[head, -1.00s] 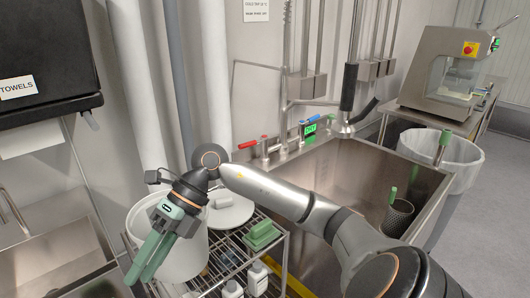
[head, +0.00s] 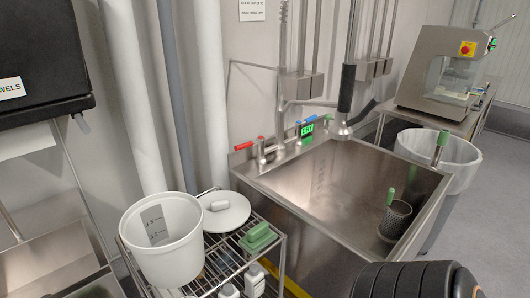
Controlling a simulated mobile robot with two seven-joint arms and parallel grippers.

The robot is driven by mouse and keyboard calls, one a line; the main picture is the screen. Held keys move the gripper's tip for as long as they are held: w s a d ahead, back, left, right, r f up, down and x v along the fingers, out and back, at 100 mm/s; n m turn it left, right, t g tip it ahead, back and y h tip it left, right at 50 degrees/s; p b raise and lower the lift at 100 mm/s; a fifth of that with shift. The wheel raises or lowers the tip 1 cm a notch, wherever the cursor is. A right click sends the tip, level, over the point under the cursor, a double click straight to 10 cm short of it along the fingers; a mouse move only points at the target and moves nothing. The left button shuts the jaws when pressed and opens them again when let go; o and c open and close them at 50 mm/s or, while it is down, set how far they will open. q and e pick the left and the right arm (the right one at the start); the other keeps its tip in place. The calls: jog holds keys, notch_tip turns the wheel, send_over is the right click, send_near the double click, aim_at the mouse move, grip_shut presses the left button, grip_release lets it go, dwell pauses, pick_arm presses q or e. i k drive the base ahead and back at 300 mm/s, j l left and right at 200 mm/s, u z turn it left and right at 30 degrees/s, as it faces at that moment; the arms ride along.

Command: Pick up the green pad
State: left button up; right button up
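The green pad (head: 258,236) lies on the top shelf of a wire rack (head: 226,268), to the right of a white bucket and near the sink's left edge. It looks like a small green block with a raised upper part. Neither of my grippers is in view, so nothing of mine shows near the pad. A black ribbed part of my own arm sits at the bottom right edge.
A white bucket (head: 165,245) and its lid (head: 225,212) stand close beside the pad. White bottles (head: 254,279) are on the shelf below. The steel sink (head: 330,185) holds a dark mesh cup (head: 396,221) with a green-handled tool. A lined bin (head: 455,160) stands at right.

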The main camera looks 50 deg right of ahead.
aim_at(257, 237)
jog(key=l+z, duration=0.25)
jog(key=z, duration=0.2)
jog(key=i+l+z, duration=0.15)
jog(key=z, duration=0.3)
jog(key=i+l+z, duration=0.15)
jog(key=l+z, duration=0.15)
jog(key=z, duration=0.15)
